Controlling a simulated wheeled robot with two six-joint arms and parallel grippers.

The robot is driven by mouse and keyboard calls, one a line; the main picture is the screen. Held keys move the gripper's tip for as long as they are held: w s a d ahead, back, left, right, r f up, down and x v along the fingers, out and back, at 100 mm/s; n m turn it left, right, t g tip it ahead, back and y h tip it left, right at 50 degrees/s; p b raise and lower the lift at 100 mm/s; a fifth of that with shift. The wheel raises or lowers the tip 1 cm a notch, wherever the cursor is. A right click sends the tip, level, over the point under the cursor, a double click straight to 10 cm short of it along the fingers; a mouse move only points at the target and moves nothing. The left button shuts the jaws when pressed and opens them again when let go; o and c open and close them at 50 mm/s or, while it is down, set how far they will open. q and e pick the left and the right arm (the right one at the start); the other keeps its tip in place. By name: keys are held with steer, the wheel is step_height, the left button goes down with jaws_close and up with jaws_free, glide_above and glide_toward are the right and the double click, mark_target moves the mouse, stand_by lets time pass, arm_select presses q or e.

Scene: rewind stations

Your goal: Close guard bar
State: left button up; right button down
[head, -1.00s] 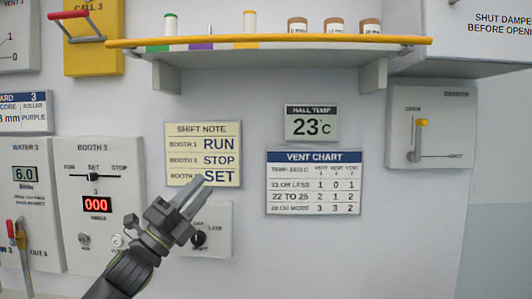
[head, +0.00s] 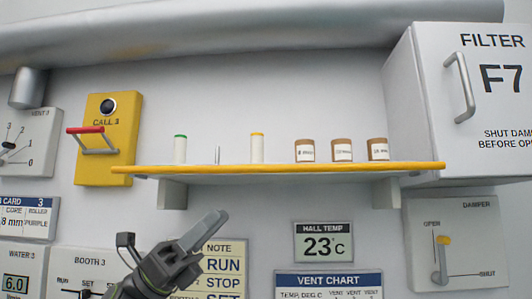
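A bar with a red grip (head: 85,130) stands out from the front of the yellow CALL 3 box (head: 118,165), below a round dark button (head: 108,106). It does not cover the button. A long yellow bar (head: 280,169) runs along the front edge of the shelf. My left gripper (head: 207,230) is below the shelf, right of and lower than the CALL 3 box, and apart from both. Its fingers overlap in this view, so the gap between them cannot be told; nothing shows held. My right gripper is not in view.
White rolls and brown-topped jars (head: 341,150) stand on the shelf. A filter cabinet (head: 400,100) juts out at the right, above the damper panel (head: 458,240). A large pipe (head: 200,40) crosses the top. The wall between the CALL 3 box and the jars is mostly bare.

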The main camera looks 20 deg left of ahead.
mark_target(266, 169)
arm_select(q)
steer(key=p+x, duration=0.9)
steer(key=x, duration=0.2)
steer(key=shift+a+r+p, duration=0.1)
steer(key=shift+r+p, duration=0.05)
steer(key=shift+p, duration=0.15)
steer(key=shift+p+x, duration=0.55)
steer(key=shift+x, duration=0.2)
jaws_close()
